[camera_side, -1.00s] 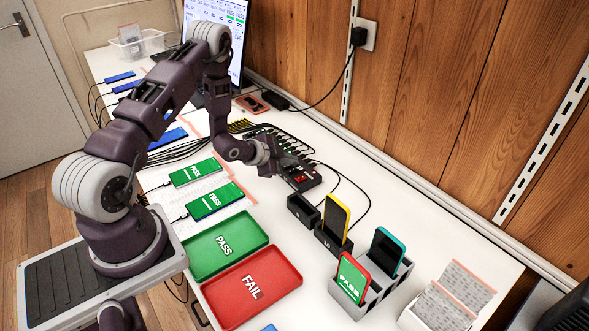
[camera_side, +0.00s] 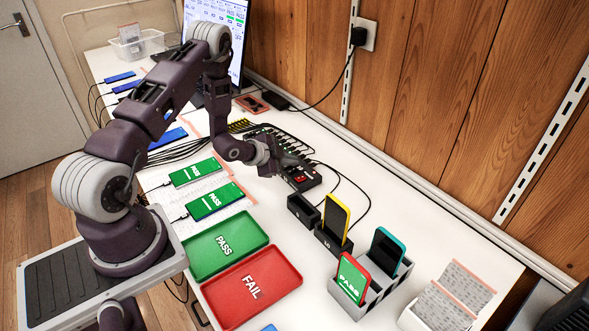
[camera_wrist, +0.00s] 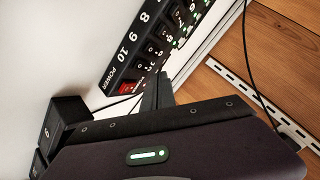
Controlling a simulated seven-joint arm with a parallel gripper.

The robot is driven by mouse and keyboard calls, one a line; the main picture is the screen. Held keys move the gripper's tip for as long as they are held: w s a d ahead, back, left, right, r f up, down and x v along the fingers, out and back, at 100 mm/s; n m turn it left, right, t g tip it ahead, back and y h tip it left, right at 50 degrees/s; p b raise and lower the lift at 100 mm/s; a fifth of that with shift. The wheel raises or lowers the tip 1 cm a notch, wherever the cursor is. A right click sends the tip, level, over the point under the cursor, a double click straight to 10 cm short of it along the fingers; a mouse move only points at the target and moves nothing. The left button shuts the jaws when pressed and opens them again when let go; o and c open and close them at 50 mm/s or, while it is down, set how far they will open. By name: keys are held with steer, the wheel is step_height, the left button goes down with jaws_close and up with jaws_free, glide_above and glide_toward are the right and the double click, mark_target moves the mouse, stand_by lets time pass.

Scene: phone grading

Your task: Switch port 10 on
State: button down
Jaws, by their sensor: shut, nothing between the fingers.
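The black port hub (camera_side: 308,184) lies on the white table near the wall, with its red power switch (camera_side: 300,179) at the near end. In the wrist view, the hub (camera_wrist: 165,35) shows the printed numbers 8, 9 and 10, then POWER beside the red switch (camera_wrist: 127,88). The label 10 (camera_wrist: 122,53) is next to the power end. Small dark buttons sit alongside the numbers; some farther ones glow green. Whether port 10's button is lit is too small to tell. My gripper (camera_side: 297,161) is shut and empty, above the hub's near end. Its fingertips (camera_wrist: 163,78) show beside the hub.
A black dock (camera_side: 303,212) and another holding a yellow phone (camera_side: 335,220) stand just right of the hub. Cables run behind them. A green PASS tray (camera_side: 222,245) and red FAIL tray (camera_side: 253,290) lie in front. A grey rack (camera_side: 372,290) holds two phones.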

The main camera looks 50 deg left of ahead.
mark_target(289, 173)
steer(key=shift+f, duration=0.4)
steer(key=shift+w+f, duration=0.1)
steer(key=shift+f, duration=0.2)
stand_by(0.4)
stand_by(0.3)
steer(key=shift+r, duration=0.75)
steer(key=shift+r, duration=0.1)
steer(key=shift+s+r, duration=0.25)
steer(key=shift+r, duration=0.95)
steer(key=shift+s+r, duration=0.25)
steer(key=shift+r, duration=0.9)
